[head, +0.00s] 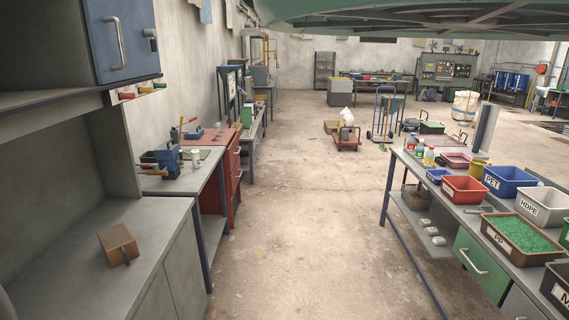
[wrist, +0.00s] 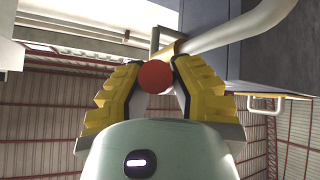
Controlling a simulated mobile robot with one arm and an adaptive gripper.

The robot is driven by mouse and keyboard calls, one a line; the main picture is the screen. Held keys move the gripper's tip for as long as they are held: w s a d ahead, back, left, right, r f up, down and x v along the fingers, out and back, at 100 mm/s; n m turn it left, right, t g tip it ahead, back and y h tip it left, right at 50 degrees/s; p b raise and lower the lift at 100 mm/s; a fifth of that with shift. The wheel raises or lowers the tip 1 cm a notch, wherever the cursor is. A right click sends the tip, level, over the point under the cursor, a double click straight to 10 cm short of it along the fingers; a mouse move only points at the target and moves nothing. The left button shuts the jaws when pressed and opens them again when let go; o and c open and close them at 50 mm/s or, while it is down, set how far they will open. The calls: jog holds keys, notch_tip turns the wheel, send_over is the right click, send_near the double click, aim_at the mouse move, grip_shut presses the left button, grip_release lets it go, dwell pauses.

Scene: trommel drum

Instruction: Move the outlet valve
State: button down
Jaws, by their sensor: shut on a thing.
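In the wrist view my gripper (wrist: 157,80) has its two yellow ribbed fingers closed around a red round knob (wrist: 156,76). The knob looks like the end of the outlet valve's handle. Part of a yellow piece (wrist: 170,50) shows just behind it, beside a pale curved pipe (wrist: 235,30). The fingers and knob hide the rest of the valve, so its position cannot be told. My gripper is not visible in the head view.
A grey box-like body (wrist: 275,50) stands close on the right in the wrist view. In the head view, a grey counter (head: 75,265) with a brown block (head: 118,244) is at left, and a table with sorting bins (head: 520,240) at right. The floor between is clear.

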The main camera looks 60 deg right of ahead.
jog(key=shift+s+a+f+m+t+h+b, duration=0.15)
jog(key=shift+a+f+m+t+h+b, duration=0.1)
jog(key=shift+f+m+t+b, duration=0.25)
jog(key=shift+s+a+f+m+t+h+b, duration=0.15)
jog(key=shift+f+m+t+h+b, duration=0.15)
jog(key=shift+m+t, duration=0.25)
jog(key=a+m+t+h+b, duration=0.1)
jog(key=m+t+h+b, duration=0.1)
jog(key=m+h+b, duration=0.1)
jog(key=s+a+m+t+h+b, duration=0.1)
jog(key=m+t+h+b, duration=0.2)
jog(key=m+b, duration=0.2)
jog(key=s+a+m+t+h+b, duration=0.1)
jog(key=m+t+h+b, duration=0.1)
jog(key=m+h+b, duration=0.2)
jog(key=shift+m+t, duration=0.25)
jog(key=shift+m, duration=0.4)
jog(key=shift+r+b, duration=0.15)
jog(key=shift+b, duration=0.2)
jog(key=c, duration=0.8)
grip_release()
